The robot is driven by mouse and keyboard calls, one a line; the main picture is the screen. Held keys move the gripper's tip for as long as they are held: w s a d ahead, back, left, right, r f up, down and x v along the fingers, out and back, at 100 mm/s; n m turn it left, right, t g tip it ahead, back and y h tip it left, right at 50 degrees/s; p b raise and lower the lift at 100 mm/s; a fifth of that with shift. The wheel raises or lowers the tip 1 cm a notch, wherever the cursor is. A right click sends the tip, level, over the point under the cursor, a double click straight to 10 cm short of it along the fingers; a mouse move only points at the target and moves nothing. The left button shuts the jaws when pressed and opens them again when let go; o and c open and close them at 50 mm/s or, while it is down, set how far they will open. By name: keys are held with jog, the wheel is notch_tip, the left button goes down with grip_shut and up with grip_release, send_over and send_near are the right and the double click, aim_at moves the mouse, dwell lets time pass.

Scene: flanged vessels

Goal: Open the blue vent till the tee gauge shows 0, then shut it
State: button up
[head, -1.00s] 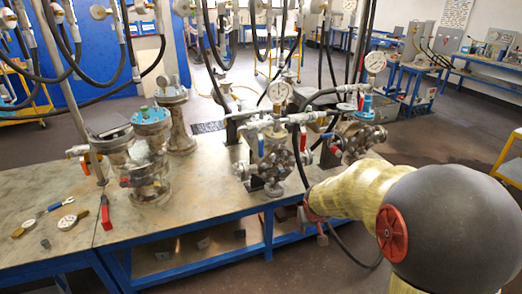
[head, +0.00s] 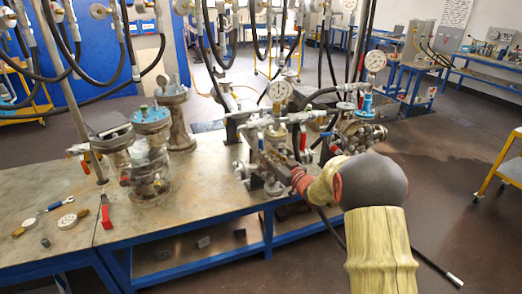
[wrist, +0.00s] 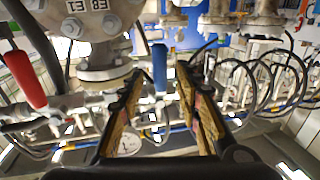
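The blue vent handle (wrist: 160,66) hangs between the fingertips of my open gripper (wrist: 160,74) in the wrist view. A gap shows on both sides of it, and I cannot tell its exact depth from the fingers. In the head view, my gripper (head: 277,156) is at the middle vessel's valves, and it mostly hides the blue handle. The tee gauge (head: 279,91) stands above that vessel with a white dial; its reading is too small to tell. A gauge dial (wrist: 130,144) also shows low in the wrist view, partly behind a finger.
A red handle (wrist: 24,79) and a flanged vessel body (wrist: 105,20) lie left of my fingers in the wrist view. Another gauge (head: 375,61) stands on the right vessel. A glass-like vessel (head: 150,160) and loose tools stand on the left of the bench (head: 200,195). Black hoses hang behind.

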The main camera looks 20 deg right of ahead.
aim_at(260, 142)
jog(key=b+x, duration=0.1)
jog(key=x, duration=0.5)
jog(key=shift+w+f, duration=0.1)
jog(key=shift+w, duration=0.1)
jog(key=shift+c, duration=0.9)
grip_shut()
